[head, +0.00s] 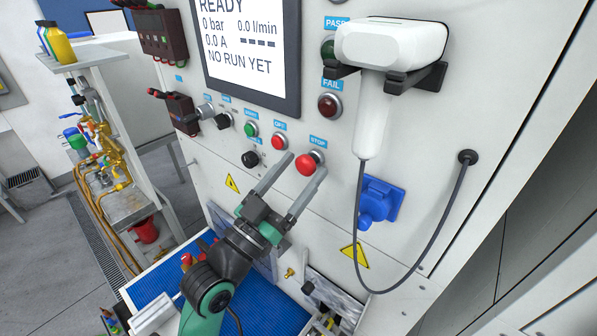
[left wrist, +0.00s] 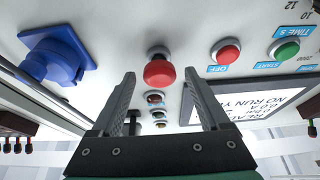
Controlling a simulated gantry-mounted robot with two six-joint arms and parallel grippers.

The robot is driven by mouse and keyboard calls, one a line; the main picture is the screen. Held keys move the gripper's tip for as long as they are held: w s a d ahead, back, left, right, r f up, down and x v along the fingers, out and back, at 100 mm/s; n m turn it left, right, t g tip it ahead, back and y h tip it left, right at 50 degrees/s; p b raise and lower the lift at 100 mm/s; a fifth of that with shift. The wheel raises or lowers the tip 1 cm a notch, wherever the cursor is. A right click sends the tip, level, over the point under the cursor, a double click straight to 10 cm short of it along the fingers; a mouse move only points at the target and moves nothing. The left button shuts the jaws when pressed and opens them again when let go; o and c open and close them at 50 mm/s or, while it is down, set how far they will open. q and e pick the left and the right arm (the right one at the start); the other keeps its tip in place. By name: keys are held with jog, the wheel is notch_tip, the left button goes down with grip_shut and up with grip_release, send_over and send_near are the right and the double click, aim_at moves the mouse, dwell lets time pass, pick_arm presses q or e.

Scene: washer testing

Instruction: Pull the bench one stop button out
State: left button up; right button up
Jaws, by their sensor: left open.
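The red mushroom-shaped stop button (head: 306,164) sits on the white bench panel under a blue STOP label. It also shows in the left wrist view (left wrist: 159,71), standing out from its collar. My left gripper (head: 306,165) is open in front of the panel, with one finger on either side of the button in the head view. In the left wrist view the fingertips (left wrist: 163,80) are spread wider than the button, which appears between and just beyond them. I cannot tell whether a finger touches it. My right gripper is not in view.
A red off button (head: 279,142) and a green start button (head: 251,129) are up and left of the stop button. A white handheld scanner (head: 372,130) hangs at right with its cable. A blue socket (head: 380,200) juts out below. The screen (head: 243,50) reads NO RUN YET.

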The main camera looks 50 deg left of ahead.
pick_arm(q)
jog(key=p+v, duration=0.1)
jog(key=v, duration=1)
jog(key=shift+s, duration=0.3)
